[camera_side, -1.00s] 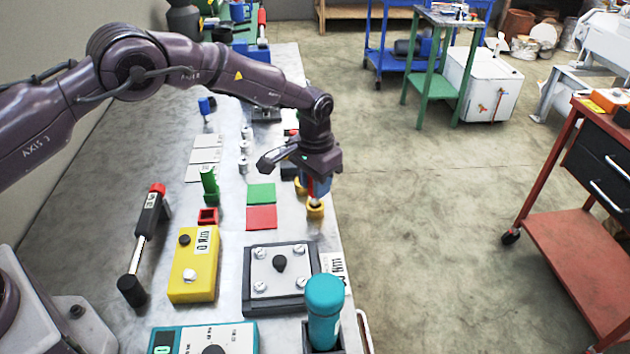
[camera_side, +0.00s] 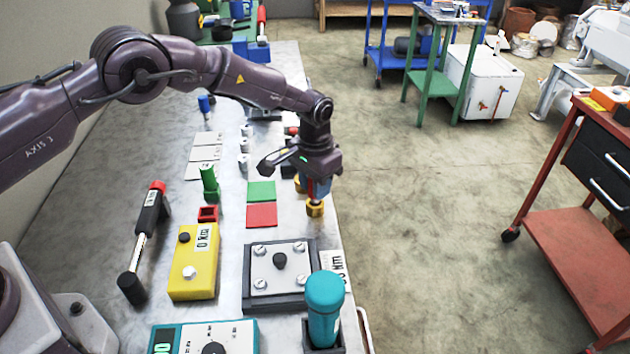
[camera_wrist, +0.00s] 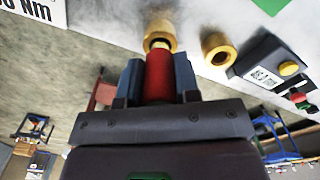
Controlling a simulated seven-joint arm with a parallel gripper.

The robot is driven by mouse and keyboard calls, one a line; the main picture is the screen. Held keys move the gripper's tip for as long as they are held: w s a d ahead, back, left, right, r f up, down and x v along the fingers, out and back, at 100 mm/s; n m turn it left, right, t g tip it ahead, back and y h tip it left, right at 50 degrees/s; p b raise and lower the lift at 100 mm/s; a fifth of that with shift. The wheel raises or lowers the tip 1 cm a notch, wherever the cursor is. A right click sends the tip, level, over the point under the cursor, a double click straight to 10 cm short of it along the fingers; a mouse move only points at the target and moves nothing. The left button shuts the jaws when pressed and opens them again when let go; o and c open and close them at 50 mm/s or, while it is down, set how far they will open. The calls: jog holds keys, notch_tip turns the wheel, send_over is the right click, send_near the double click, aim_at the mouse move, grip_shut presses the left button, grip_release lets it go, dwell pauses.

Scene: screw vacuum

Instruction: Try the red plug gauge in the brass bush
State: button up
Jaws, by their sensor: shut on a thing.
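My gripper (camera_wrist: 158,85) is shut on the red plug gauge (camera_wrist: 158,72), with a blue finger on each side of its red handle. In the wrist view the gauge's narrow end points at the brass bush (camera_wrist: 158,30) and meets or overlaps its near rim. I cannot tell whether the end is inside the bore. In the side view the bush (camera_side: 315,209) stands near the bench's right edge, directly below my gripper (camera_side: 314,190). The gauge is mostly hidden there by the fingers.
A second brass ring (camera_wrist: 218,50) stands close by. Green (camera_side: 261,191) and red (camera_side: 262,215) pads lie left of the bush. A dark block with a screwed plate (camera_side: 280,275) and a teal-handled tool (camera_side: 324,305) stand nearer the camera. The floor lies beyond the right edge.

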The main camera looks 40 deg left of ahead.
jog(key=shift+f, duration=0.65)
dwell(0.3)
dwell(0.7)
jog(key=shift+r, duration=3)
